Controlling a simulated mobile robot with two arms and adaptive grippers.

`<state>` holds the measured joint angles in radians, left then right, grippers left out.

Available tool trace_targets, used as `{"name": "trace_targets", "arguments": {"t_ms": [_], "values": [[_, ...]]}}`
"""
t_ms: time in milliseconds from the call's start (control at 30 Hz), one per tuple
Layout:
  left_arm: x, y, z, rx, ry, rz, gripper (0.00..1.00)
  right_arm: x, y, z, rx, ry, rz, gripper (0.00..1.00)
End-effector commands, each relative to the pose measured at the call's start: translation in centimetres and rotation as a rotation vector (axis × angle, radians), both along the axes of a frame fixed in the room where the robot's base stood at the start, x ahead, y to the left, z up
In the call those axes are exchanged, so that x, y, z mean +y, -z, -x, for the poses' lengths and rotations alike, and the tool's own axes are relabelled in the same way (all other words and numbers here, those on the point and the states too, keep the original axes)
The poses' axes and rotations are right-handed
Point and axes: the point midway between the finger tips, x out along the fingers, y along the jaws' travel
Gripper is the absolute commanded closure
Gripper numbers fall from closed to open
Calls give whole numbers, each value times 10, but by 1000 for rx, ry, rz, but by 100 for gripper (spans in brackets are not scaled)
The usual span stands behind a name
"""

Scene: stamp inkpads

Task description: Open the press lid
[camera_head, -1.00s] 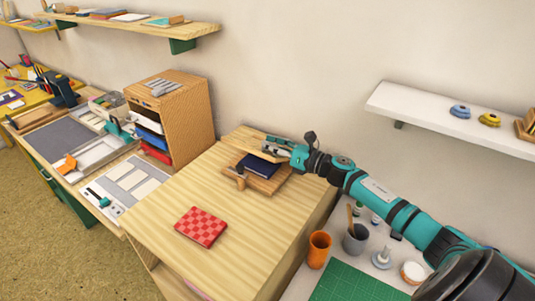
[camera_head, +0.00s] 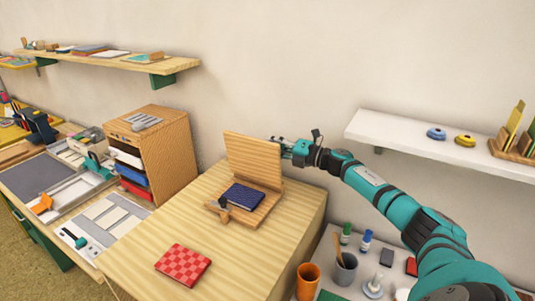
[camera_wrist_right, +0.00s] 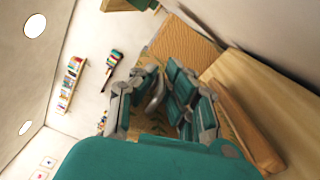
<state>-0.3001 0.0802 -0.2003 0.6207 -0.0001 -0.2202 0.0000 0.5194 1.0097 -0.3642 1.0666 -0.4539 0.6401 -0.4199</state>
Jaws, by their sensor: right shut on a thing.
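The wooden press stands on the light wood table, its lid (camera_head: 252,160) raised and standing nearly upright at the back of its base (camera_head: 258,215). My left gripper is not in view.
A red checkered book (camera_head: 183,264) lies on the table (camera_head: 240,255) in front. A wooden paper drawer unit (camera_head: 165,150) stands to the left. An orange cup (camera_head: 307,280) and a grey cup (camera_head: 345,268) stand at the right.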

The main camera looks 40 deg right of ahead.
Motion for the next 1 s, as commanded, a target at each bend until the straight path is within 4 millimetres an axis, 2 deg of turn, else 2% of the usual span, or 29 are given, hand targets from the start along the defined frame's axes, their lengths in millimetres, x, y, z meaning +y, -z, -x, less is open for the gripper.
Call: {"name": "trace_targets", "arguments": {"t_ms": [100,333,900,933,1000], "values": [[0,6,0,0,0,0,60,-11,2,-4,24,4,-59,100],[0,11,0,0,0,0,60,-21,4,-8,58,3,-138,100],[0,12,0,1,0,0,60,-24,5,-10,73,0,-166,100],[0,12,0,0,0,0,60,-24,6,-10,73,0,-166,91],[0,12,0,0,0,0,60,-24,5,-10,73,0,-166,82]]}}
